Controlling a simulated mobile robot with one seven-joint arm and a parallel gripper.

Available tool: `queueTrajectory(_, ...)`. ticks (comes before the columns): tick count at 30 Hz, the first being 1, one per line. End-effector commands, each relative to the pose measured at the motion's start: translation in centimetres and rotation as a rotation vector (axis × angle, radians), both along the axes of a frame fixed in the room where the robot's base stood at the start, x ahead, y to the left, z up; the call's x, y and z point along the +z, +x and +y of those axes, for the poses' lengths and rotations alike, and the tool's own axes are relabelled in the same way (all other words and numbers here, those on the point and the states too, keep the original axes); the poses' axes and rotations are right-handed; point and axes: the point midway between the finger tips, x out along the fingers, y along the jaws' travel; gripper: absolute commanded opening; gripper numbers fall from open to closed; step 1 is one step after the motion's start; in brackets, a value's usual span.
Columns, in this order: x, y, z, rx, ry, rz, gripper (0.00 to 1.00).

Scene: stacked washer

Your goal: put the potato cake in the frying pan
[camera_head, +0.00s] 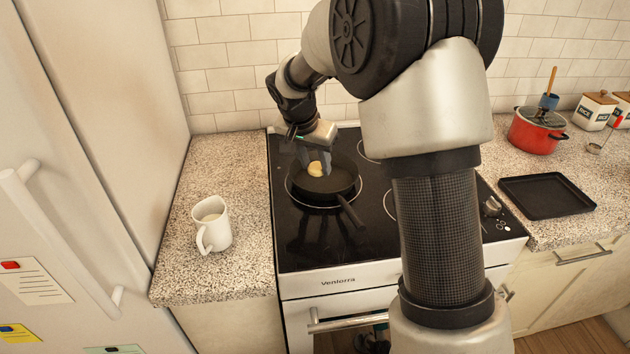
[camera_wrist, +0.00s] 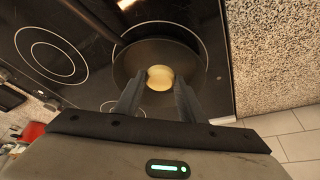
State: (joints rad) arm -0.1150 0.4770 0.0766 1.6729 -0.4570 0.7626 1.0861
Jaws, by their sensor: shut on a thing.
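The potato cake (camera_head: 316,169) is a small round pale-yellow piece held between the fingertips of my gripper (camera_head: 315,163). In the wrist view the potato cake (camera_wrist: 160,78) sits between the two dark fingers of my gripper (camera_wrist: 160,88), which is shut on it. The frying pan (camera_head: 335,188) is dark and round and stands on the rear left burner of the stove, its handle pointing to the front right. The cake is over the pan's inside, which also shows in the wrist view (camera_wrist: 133,62). I cannot tell whether the cake touches the pan's bottom.
The black glass stove (camera_head: 300,245) has other burners free of cookware. A white mug (camera_head: 212,224) stands on the left counter. On the right counter are a red pot (camera_head: 537,135) and a black tray (camera_head: 546,196). A fridge (camera_head: 75,130) stands at the left.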

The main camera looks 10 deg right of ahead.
Motion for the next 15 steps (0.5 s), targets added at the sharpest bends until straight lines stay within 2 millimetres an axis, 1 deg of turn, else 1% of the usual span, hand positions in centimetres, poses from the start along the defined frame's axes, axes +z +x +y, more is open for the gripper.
queueTrajectory(5, -1.9, 0.0, 0.0, 0.001, 0.0, 0.002, 0.14)
queueTrajectory(10, -4.8, 0.0, 0.0, 0.001, -0.001, 0.002, 0.14)
queueTrajectory(12, -5.4, 0.0, 0.0, 0.0, 0.0, 0.0, 0.14)
queueTrajectory(15, -5.4, 0.0, 0.0, 0.001, 0.0, -0.003, 0.14)
